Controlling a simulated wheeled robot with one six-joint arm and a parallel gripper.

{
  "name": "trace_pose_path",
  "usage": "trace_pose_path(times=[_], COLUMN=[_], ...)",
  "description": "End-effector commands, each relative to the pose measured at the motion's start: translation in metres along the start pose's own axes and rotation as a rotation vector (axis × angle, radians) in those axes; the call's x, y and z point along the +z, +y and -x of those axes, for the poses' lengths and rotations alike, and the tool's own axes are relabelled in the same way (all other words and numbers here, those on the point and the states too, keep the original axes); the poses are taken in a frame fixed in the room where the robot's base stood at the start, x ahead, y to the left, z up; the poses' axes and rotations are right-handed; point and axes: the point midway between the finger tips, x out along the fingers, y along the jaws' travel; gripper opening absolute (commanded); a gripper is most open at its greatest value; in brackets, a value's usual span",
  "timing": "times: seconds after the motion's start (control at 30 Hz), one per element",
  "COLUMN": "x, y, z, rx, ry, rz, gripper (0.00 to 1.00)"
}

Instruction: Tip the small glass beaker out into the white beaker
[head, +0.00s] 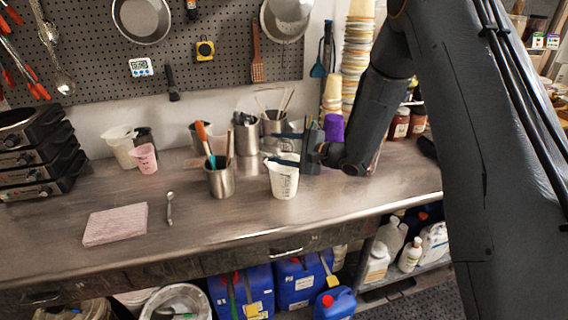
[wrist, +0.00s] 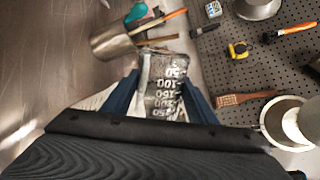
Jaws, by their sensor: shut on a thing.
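The white beaker (head: 284,183) stands upright on the steel bench in the head view, with dark print on its side. My gripper (head: 282,148) is directly above its mouth, with blue fingers reaching left. In the wrist view, my gripper (wrist: 160,98) is shut on the small glass beaker (wrist: 162,82), a clear vessel with printed volume marks, held between both fingers. In the head view the glass beaker is mostly hidden by the fingers. Its tilt and contents are hard to tell. A pale part of the white beaker (wrist: 98,99) shows beside the left finger in the wrist view.
A steel cup of tools (head: 220,180) stands close to the left of the white beaker. More steel containers (head: 245,136) and a purple cup (head: 333,127) stand behind. A pink cup (head: 144,158) and folded cloth (head: 115,224) are at left. The bench front is clear.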

Motion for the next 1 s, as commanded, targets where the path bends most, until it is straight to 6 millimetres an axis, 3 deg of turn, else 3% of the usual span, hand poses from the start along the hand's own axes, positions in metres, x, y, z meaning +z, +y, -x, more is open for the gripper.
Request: trace_pose_path(times=[1.0], x=[-0.0044], y=[-0.0047], z=[0.0011], rx=[-0.001], ry=[-0.030], rz=[-0.107], gripper=[0.28])
